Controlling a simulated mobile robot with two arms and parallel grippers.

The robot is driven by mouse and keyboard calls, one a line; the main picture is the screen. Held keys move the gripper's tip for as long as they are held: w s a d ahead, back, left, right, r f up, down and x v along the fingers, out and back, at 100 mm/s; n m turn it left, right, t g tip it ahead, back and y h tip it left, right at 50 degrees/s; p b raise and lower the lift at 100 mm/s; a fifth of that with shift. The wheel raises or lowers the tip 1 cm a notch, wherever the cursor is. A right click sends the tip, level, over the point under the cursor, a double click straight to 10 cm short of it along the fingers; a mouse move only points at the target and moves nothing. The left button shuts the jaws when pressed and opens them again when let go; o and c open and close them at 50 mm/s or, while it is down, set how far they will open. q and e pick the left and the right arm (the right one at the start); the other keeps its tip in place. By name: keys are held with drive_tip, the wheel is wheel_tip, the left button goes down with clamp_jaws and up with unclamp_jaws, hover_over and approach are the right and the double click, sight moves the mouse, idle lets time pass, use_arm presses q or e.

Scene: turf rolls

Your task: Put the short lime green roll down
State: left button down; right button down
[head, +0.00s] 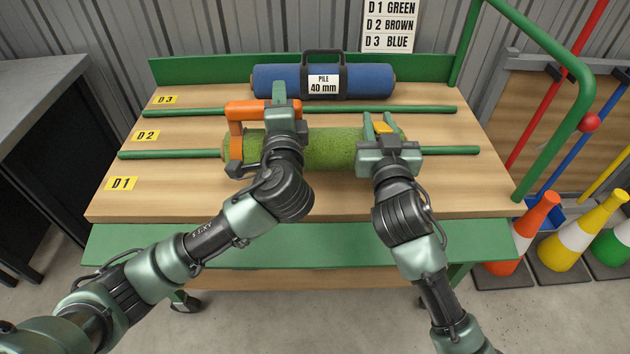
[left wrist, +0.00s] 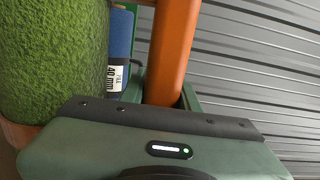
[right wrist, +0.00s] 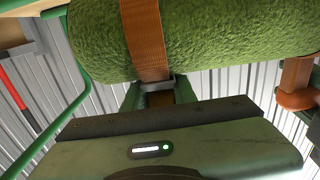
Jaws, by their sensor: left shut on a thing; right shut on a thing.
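My left gripper (head: 280,100) is shut on the orange handle (head: 250,108) at the roll's left end. My right gripper (head: 378,125) is shut at the orange strap (right wrist: 146,40) around the roll, towards its right end. My arms hide parts of the roll.
A blue roll (head: 360,80) labelled PILE 40 mm lies behind the rear rail (head: 420,110), by the D3 label (head: 165,99). The wooden table (head: 440,190) is bare in front. A sign (head: 389,24) reads D1 green, D2 brown, D3 blue. Cones (head: 538,225) stand at right.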

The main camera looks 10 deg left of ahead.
use_arm(q)
drive_tip(key=shift+d+f, duration=0.1)
drive_tip(key=shift+f, duration=0.05)
use_arm(e)
drive_tip(key=shift+a+f, duration=0.1)
drive_tip(key=shift+f, duration=0.05)
